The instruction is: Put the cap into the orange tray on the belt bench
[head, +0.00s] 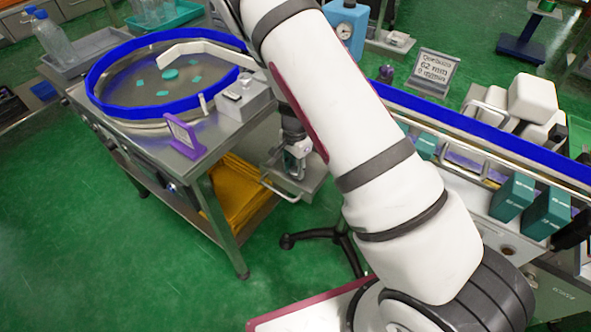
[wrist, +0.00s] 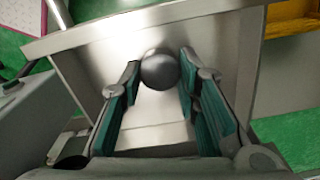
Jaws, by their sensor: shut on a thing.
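My gripper (head: 297,158) is low beside the right end of the round-table bench, partly behind my arm in the head view. In the wrist view its two teal-padded fingers (wrist: 160,66) are closed on a smooth, round, dark grey thing (wrist: 160,70). I cannot tell whether this is the cap. It is over a steel tray-like surface (wrist: 100,52), which also shows as a small steel shelf with a bar handle (head: 310,186) in the head view. Whether the round thing touches the steel is unclear. I cannot make out an orange tray.
A round table with a blue rim (head: 115,111) holds several teal pieces. A purple-framed sign (head: 184,137) stands at its front. The belt bench at right has a blue rail (head: 480,132), teal boxes (head: 512,197) and a sign (head: 437,70). Yellow-orange folded material (head: 235,190) lies on the lower shelf.

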